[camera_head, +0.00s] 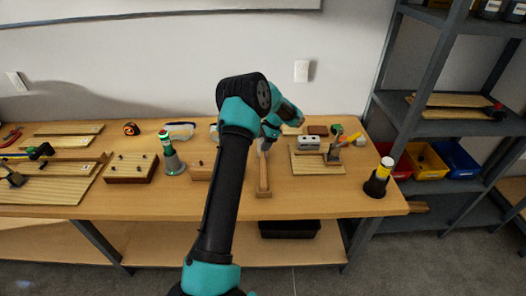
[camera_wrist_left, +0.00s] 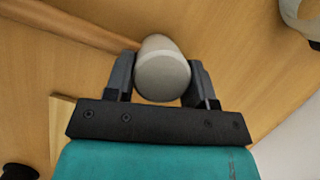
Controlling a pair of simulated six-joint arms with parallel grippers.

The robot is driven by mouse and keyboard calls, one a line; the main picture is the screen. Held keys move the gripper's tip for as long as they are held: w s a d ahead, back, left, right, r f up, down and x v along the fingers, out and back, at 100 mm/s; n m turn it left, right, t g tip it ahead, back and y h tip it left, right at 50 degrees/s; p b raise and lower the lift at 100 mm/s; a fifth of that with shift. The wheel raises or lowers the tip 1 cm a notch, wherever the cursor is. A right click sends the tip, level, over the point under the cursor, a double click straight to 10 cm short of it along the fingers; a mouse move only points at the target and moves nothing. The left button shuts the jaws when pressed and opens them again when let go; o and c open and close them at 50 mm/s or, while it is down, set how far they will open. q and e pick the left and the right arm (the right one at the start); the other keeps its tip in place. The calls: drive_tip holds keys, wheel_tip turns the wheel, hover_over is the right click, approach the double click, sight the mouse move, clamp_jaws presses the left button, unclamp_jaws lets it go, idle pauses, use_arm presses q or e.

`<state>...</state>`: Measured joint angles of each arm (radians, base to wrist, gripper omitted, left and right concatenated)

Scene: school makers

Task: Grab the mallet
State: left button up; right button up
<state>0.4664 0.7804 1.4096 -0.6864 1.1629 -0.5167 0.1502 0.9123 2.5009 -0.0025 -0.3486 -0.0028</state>
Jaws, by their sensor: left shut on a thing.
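The mallet shows a pale grey rounded head (camera_wrist_left: 162,70) and a wooden handle (camera_wrist_left: 75,25) in the left wrist view. My left gripper (camera_wrist_left: 162,82) is shut on the head, with one finger on each side. In the head view, the wooden handle (camera_head: 263,176) points toward the table's front edge, and my left gripper (camera_head: 267,137) is at its far end, where my arm hides part of the mallet head. I cannot tell whether the mallet is touching the table. My right gripper is not in view.
The wooden table (camera_head: 330,204) also holds a green-topped bottle (camera_head: 170,155) and a drilled wood block (camera_head: 130,168) on the left. A board (camera_head: 315,164) with a metal block and tools lies to the right, near a yellow-topped holder (camera_head: 379,180). A shelf rack (camera_head: 425,85) stands at right.

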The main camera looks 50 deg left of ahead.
use_arm(q)
drive_tip(key=shift+r, duration=0.15)
drive_tip(key=shift+r, duration=1.55)
drive_tip(key=shift+s+d+r, duration=0.15)
drive_tip(key=shift+s+d, duration=0.05)
drive_tip(key=r, duration=0.1)
hover_over(265, 172)
drive_tip(key=shift+s+d+r, duration=0.1)
drive_tip(key=shift+s+r, duration=0.05)
